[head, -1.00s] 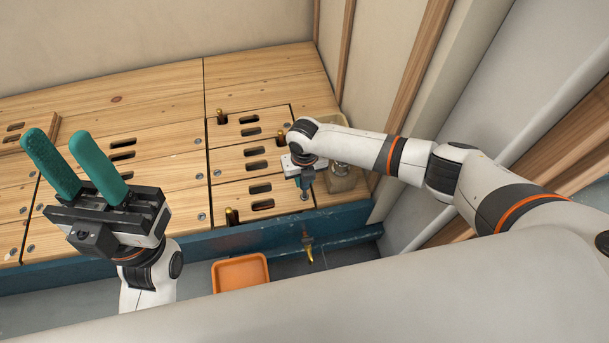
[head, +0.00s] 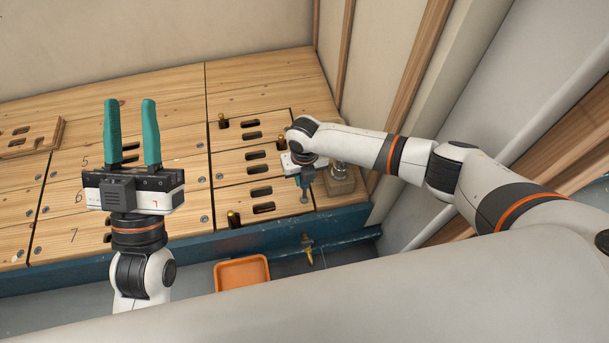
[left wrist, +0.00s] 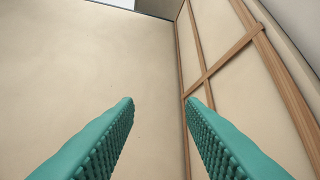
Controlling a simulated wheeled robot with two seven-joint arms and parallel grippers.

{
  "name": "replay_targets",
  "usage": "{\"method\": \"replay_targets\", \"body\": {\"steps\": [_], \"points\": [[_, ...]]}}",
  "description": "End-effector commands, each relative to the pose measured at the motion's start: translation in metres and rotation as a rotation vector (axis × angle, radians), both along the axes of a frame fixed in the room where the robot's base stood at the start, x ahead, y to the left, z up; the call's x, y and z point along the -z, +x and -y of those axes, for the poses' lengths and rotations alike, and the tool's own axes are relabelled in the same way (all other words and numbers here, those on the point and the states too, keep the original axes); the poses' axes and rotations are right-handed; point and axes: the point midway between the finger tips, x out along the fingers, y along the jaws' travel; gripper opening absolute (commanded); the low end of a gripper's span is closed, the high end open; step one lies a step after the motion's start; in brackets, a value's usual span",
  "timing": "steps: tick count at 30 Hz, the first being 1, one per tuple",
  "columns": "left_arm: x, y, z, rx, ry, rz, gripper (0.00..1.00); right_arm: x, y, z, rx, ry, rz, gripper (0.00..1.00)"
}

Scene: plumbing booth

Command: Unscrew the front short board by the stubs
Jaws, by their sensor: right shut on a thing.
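The front short board (head: 240,197) lies flat in the bench top at its front edge, with two dark slots. A brass-tipped dark stub (head: 233,217) stands at its front left; other stubs stand by the boards behind, one at the back left (head: 222,122) and one to the right (head: 281,142). My right gripper (head: 303,184) points down at the board's right end, shut on a grey screw (head: 304,197); the grip is partly hidden by the wrist. My left gripper (head: 131,102) is open and empty, fingers upward, also seen in the left wrist view (left wrist: 160,101).
A clear container (head: 340,181) stands right of my right gripper. An orange tray (head: 242,272) and a brass tap (head: 308,255) are below the blue front rail (head: 275,230). A loose slotted board (head: 32,137) lies at the left. Walls close off the back and right.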

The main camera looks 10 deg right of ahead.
Motion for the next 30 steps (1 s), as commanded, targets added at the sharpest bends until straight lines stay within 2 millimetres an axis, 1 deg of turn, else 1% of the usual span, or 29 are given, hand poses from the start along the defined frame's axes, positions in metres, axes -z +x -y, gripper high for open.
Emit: {"method": "replay_targets", "body": {"steps": [6,15,22,30], "points": [[0.016,0.014,0.001,-0.008,0.042,-0.144,0.36,-0.009,0.000,0.000,0.000,0.000,0.000,0.04],[0.043,0.028,0.000,-0.019,0.097,-0.341,0.36,-0.018,0.000,0.000,0.000,0.000,0.000,0.04],[0.066,0.034,-0.002,-0.028,0.138,-0.491,0.36,-0.024,0.000,0.000,0.000,0.000,0.000,0.04],[0.092,0.036,-0.006,-0.037,0.182,-0.660,0.36,-0.032,0.000,0.000,0.000,0.000,0.000,0.04]]}}
